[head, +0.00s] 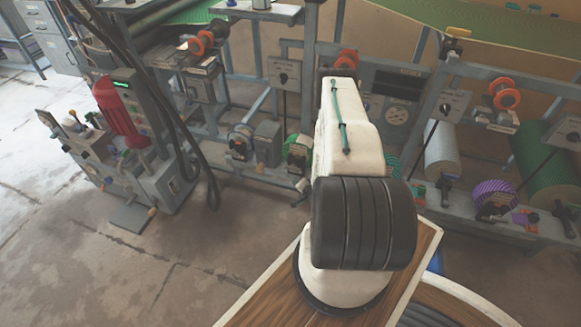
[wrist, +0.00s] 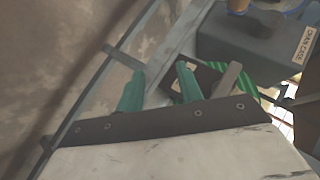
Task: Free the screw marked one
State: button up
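My gripper (wrist: 158,82) shows in the wrist view as two green fingers on a dark mount. The fingers stand apart with a gap between them, and I see nothing held. A dark metal bracket (wrist: 208,78) lies by and beyond the right finger; I cannot tell whether they touch. In the head view my white arm reaches toward the machine and hides its own gripper. I cannot make out a screw marked one in either view. Orange handwheels (head: 505,94) and plates with dark knobs (head: 283,75) show along the machine, with markings too small to read.
A dark grey box (wrist: 255,42) with a printed label is at the wrist view's upper right, beside a green striped part (wrist: 245,93). In the head view, a machine with a red cylinder (head: 118,112) stands left, and a purple striped roller (head: 494,198) right. Open floor (head: 60,240) lies at lower left.

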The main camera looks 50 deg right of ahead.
aim_at(294, 170)
jog(key=r+m+t+h, duration=0.1)
jog(key=r+t, duration=0.1)
jog(key=r+m+t+h, duration=0.1)
jog(key=m+t, duration=0.1)
jog(key=r+m+t+h, duration=0.1)
jog(key=r+m+t, duration=0.1)
jog(key=shift+w+d+r+t, duration=0.1)
jog(key=shift+w+r+t, duration=0.2)
jog(key=shift+w, duration=0.1)
jog(key=x, duration=0.7)
jog(key=shift+w+d, duration=0.1)
jog(key=shift+w, duration=0.1)
grip_shut()
